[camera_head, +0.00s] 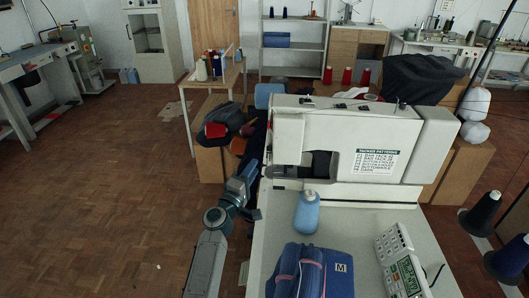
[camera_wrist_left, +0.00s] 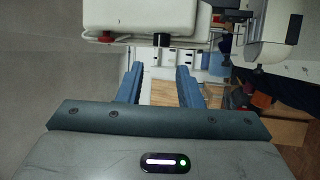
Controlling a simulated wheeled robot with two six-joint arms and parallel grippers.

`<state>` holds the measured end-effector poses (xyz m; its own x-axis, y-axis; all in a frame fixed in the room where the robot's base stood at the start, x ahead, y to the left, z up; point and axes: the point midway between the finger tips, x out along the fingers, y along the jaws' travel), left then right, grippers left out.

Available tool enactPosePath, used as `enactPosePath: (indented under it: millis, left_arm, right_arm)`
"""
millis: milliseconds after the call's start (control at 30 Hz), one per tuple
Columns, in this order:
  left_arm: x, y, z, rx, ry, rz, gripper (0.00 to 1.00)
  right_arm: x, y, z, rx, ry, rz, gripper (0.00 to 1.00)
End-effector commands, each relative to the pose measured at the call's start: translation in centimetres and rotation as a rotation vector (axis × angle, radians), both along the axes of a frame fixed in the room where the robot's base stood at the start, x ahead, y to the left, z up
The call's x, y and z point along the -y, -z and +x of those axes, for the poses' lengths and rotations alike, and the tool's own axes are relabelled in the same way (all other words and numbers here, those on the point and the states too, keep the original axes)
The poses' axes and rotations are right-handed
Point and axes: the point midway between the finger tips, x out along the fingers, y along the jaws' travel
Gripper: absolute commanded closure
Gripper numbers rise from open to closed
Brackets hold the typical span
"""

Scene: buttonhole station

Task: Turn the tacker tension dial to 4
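The tacker is the white sewing machine (camera_head: 345,140) on the light table, with a pattern label (camera_head: 375,162) on its front. My left gripper (camera_head: 256,192) is beside the machine's left end, near the table's left edge. In the left wrist view its two blue fingers (camera_wrist_left: 159,70) are apart with nothing between them. Beyond the fingertips, a short black knob (camera_wrist_left: 162,40) sticks out of a white housing (camera_wrist_left: 150,22), with a red knob (camera_wrist_left: 106,37) to its left. I cannot tell which is the tension dial, and no number is readable. My right gripper is not in view.
Dark thread cones (camera_head: 482,212) are at the right. The floor (camera_head: 100,200) at left is mostly clear.

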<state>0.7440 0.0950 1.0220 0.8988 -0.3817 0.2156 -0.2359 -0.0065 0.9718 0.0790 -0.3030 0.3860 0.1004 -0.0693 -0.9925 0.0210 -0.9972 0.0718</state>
Motion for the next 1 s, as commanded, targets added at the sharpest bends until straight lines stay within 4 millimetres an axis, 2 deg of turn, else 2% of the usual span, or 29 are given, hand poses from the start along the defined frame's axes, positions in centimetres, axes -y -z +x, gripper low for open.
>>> enactPosePath:
  millis: [133, 400, 800, 967, 1000]
  left_arm:
    - [1.3, -0.9, 2.9, 0.0, 0.0, -0.001, 0.68]
    - [2.7, -1.5, 6.2, 0.0, 0.001, 0.0, 0.68]
    - [3.0, -1.6, 6.9, -0.001, 0.0, 0.001, 0.68]
    - [3.0, -1.6, 6.8, -0.001, 0.0, 0.002, 0.97]
    - [3.0, -1.6, 6.8, -0.001, 0.0, 0.002, 1.0]
  right_arm:
    - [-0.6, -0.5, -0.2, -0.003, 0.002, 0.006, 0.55]
    - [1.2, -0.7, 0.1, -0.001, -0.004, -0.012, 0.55]
    - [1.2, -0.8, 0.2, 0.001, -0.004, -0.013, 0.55]
    - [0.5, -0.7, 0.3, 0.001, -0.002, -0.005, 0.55]
    - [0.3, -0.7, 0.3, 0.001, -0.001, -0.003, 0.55]
